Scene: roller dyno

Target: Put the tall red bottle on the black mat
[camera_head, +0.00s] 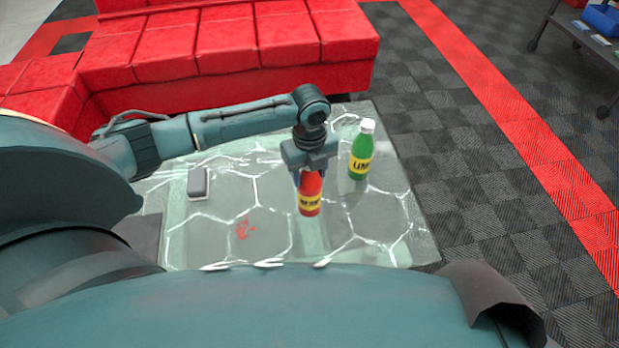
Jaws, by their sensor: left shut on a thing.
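The red bottle (310,193) with a yellow label is upright near the middle of the glass table. My left gripper (311,170) comes down from above and is shut on its upper part, hiding the bottle's top. I cannot tell whether the bottle's base touches the table. A dark flat patch (138,236), perhaps the black mat, shows at the table's left side, partly hidden by my arm and body. My right gripper is not in view.
A green bottle (361,152) with a white cap stands right of the red bottle. A small grey box (198,182) lies at the left on the glass table (270,220). A red sofa (230,45) is behind.

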